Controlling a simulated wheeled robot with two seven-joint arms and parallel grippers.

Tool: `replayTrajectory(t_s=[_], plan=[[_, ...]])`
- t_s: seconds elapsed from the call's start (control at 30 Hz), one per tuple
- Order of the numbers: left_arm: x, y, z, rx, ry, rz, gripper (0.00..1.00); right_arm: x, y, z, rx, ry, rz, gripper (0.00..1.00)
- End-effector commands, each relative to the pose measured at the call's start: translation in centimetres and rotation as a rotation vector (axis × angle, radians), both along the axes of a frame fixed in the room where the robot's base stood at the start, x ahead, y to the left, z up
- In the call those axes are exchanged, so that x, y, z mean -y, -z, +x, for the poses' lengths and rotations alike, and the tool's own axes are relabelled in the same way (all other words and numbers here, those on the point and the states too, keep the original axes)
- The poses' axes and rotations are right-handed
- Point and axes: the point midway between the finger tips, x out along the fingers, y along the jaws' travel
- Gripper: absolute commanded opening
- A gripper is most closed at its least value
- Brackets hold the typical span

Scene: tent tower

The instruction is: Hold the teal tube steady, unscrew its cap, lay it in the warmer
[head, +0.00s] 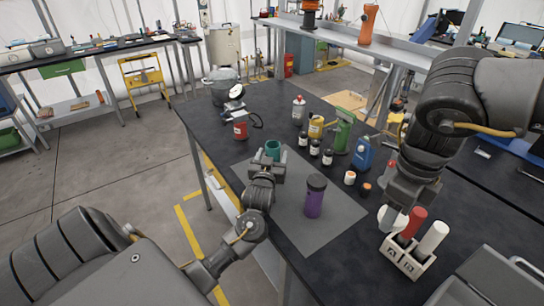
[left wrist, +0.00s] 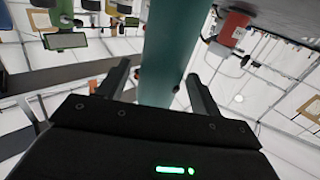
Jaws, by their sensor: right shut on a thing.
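The teal tube (head: 273,148) stands at the far-left part of the grey mat, its lower part hidden behind my left gripper (head: 268,170). Whether a cap is on it is too small to tell. In the left wrist view the tube (left wrist: 167,50) runs between my two left fingers (left wrist: 160,82); a narrow gap shows beside the left finger, so they look open around it. My right gripper (head: 401,198) is over the rack at the right, shut on a pale grey piece (head: 392,219) that it partly hides. I cannot clearly make out the warmer; a grey box (head: 485,283) stands at the lower right.
A purple tube (head: 314,200) with a dark cap stands on the grey mat (head: 330,229). The white rack (head: 405,259) holds a red and a white tube. The near mat is clear.

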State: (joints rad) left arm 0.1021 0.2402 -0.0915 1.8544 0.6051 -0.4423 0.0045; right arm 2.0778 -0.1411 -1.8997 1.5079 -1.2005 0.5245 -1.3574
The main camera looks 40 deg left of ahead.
Motion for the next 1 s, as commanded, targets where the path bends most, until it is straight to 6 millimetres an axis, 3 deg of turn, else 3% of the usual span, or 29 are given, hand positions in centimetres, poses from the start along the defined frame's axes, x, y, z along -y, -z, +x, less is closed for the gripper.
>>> replayTrajectory(t_s=[0.27, 0.73, 1.0], plan=[[0.0, -0.7, -0.1, 0.002, 0.0, 0.001, 0.65, 0.0, -0.3, 0.0, 0.0, 0.0, 0.0, 0.22], [4.4, -0.3, -8.1, 0.0, 0.0, -0.002, 0.65, 0.0, 1.2, 0.0, 0.0, 0.0, 0.0, 0.22], [5.6, -0.5, -10.4, 0.0, -0.001, 0.0, 0.65, 0.0, 1.4, 0.0, 0.0, 0.0, 0.0, 0.22]])
